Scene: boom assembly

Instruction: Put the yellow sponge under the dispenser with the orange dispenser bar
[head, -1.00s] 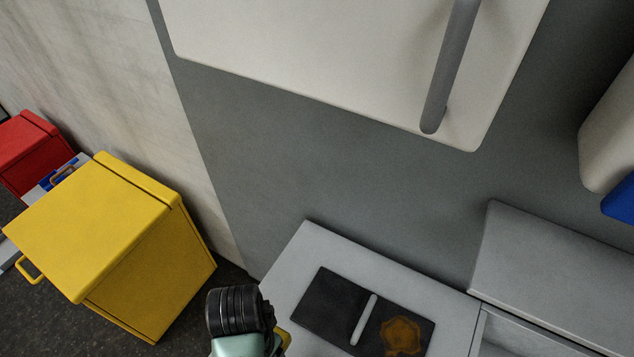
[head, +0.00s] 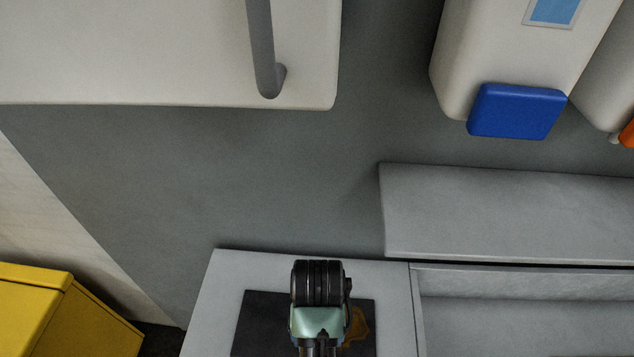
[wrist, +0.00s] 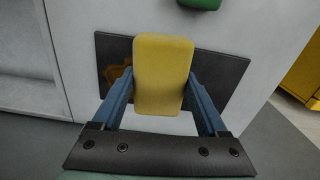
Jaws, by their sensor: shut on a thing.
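In the wrist view, my gripper (wrist: 160,92) is shut on the yellow sponge (wrist: 162,72), with one blue finger on each side of it. The sponge is held above a dark panel (wrist: 222,75) on the grey counter. In the head view, my wrist is seen from behind and hides the fingers and the sponge. The orange dispenser bar (head: 627,133) shows only partly at the right edge, under a white dispenser (head: 607,85) that is cut off by the frame. The spot below it is a grey ledge.
A white dispenser (head: 480,55) with a blue bar (head: 517,111) hangs left of the orange one. A raised grey ledge (head: 500,212) runs below them, with a sink-like recess (head: 520,325) in front. A white cabinet (head: 150,55) hangs overhead. A yellow bin (head: 35,310) stands at lower left.

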